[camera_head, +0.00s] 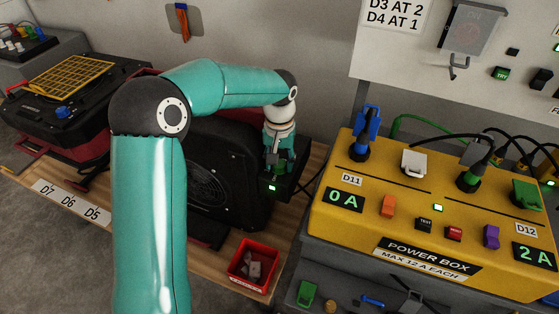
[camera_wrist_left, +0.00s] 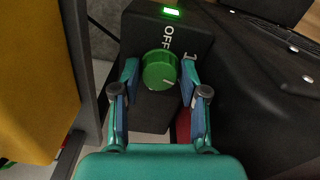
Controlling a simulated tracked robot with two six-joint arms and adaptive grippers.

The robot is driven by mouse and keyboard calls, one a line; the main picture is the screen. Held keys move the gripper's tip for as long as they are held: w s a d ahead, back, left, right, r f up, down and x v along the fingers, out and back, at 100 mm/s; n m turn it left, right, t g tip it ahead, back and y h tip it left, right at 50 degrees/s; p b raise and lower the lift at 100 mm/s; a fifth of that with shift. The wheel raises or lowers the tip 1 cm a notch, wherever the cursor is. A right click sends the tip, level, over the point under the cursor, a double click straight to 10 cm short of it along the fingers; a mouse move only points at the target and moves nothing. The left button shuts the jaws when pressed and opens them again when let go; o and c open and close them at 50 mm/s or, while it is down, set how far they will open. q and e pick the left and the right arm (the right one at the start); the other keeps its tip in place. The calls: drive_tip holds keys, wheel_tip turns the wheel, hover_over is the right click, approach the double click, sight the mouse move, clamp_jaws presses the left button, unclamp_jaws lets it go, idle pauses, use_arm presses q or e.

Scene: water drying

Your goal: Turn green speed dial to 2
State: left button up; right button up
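The green speed dial (camera_wrist_left: 160,70) sits on a black control box (camera_wrist_left: 150,22) in the left wrist view. A pale mark on the dial points toward its lower right. The label OFF is above it and a 1 is at its upper right; no 2 is visible. My left gripper (camera_wrist_left: 159,80) has its blue-padded fingers apart, one on each side of the dial. I cannot tell whether the pads touch it. In the head view the left gripper (camera_head: 276,160) is over the box on the black blower (camera_head: 205,180), hiding the dial. My right gripper is not in view.
The yellow power box (camera_head: 330,222) stands close to the right of the blower. A red bin (camera_head: 236,281) with small parts is on the wooden bench in front. A black machine with a yellow grid (camera_head: 70,75) is at left. A green light (camera_wrist_left: 171,11) glows on the control box.

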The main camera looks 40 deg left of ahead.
sight(280, 163)
use_arm(q)
drive_tip(key=c, duration=0.6)
drive_tip(key=shift+r+m+p, duration=0.1)
drive_tip(key=shift+m+p, duration=0.2)
drive_tip(key=shift+m, duration=1.2)
drive_tip(key=o, duration=0.8)
drive_tip(key=shift+o, duration=0.2)
wheel_tip(280, 163, up, 12)
